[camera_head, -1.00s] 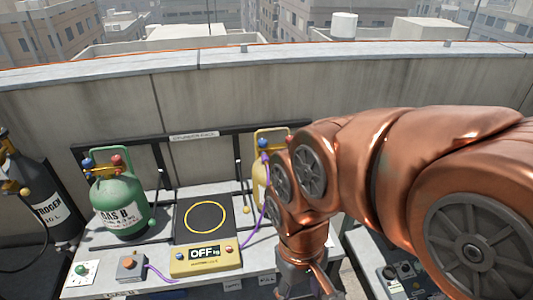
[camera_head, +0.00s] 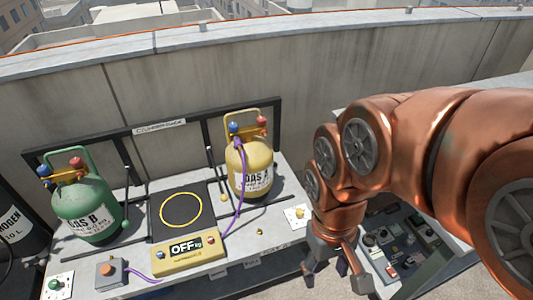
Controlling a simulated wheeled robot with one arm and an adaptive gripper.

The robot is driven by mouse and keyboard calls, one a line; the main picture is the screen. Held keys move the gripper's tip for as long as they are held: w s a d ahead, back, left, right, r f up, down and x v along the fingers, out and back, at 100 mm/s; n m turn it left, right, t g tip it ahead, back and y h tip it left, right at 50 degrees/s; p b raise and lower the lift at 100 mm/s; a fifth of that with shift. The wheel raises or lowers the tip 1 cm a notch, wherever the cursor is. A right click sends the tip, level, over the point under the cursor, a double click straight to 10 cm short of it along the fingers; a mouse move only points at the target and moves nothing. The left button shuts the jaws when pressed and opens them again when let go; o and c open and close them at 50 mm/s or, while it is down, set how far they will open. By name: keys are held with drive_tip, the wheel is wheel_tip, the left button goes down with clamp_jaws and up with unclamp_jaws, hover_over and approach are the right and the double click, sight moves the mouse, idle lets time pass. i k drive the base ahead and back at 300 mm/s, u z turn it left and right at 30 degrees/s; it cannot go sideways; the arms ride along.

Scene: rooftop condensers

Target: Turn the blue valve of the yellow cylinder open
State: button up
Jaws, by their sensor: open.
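The yellow cylinder (camera_head: 250,168), labelled GAS A, stands upright at the right of the bench, under a yellow handle frame. Its blue valve (camera_head: 233,127) is the left knob on top, with a red valve (camera_head: 262,121) to its right. A purple hose (camera_head: 240,195) runs from the cylinder's top down to the bench. I cannot tell how far the blue valve is turned. My gripper (camera_head: 335,283) hangs low at the right, beyond the bench's front right corner. It is apart from the cylinder and holds nothing that I can see.
A green cylinder (camera_head: 89,208) with blue and red valves stands at the left. Between them lie a black scale plate (camera_head: 178,227) and a yellow display box (camera_head: 186,252) reading OFF. A tray of tools (camera_head: 400,245) sits at the right. A concrete wall (camera_head: 190,85) closes the back.

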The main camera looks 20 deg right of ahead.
sight(233, 127)
drive_tip(key=k, duration=0.5)
drive_tip(key=z, duration=0.2)
drive_tip(key=i, duration=0.75)
drive_tip(key=u, duration=0.65)
drive_tip(key=i, duration=0.55)
drive_tip(key=u, duration=0.55)
